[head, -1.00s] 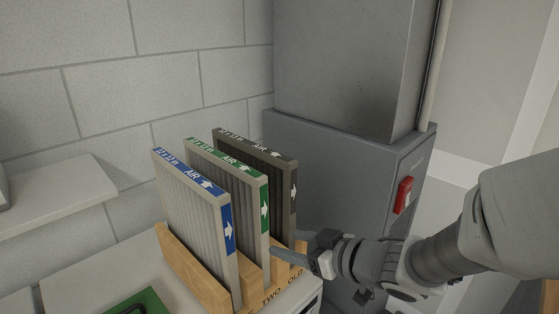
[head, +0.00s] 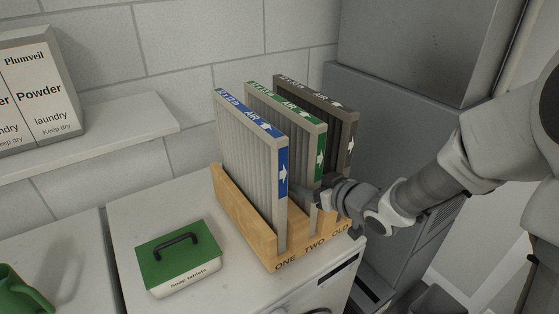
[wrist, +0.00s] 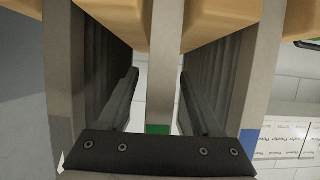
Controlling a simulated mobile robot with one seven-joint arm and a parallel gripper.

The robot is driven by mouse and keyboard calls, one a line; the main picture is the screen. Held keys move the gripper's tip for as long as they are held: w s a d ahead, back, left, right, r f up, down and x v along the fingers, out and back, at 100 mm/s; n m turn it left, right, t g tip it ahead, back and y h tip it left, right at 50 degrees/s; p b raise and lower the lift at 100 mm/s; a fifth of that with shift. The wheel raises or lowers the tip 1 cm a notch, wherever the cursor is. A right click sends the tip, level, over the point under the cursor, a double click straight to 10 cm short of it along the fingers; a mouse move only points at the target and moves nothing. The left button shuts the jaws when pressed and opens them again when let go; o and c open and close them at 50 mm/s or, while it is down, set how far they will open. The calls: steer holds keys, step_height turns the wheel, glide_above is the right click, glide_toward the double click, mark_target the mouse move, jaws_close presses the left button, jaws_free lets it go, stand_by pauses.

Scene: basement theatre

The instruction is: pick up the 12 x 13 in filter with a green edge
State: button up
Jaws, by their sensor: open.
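The green-edged filter (head: 321,150) stands upright in the middle slot of a wooden rack (head: 248,228), above the word TWO. The blue-edged filter (head: 282,165) is in front of it in slot ONE, and a dark grey filter (head: 350,135) stands behind in slot OLD. My gripper (head: 316,192) is at the front edge of the green-edged filter. In the wrist view my gripper (wrist: 160,75) is open, with one finger on each side of that filter (wrist: 166,50); contact cannot be told. The blue-edged filter (wrist: 251,140) is right of the fingers there, the dark one left.
The rack stands on a white appliance (head: 130,210). A green-lidded soap tablets box (head: 180,258) lies left of the rack. A shelf (head: 110,135) with a powder box (head: 40,90) is on the wall. A grey metal cabinet (head: 375,125) stands close behind the filters.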

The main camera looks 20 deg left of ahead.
steer(key=shift+x, duration=1.05)
jaws_close()
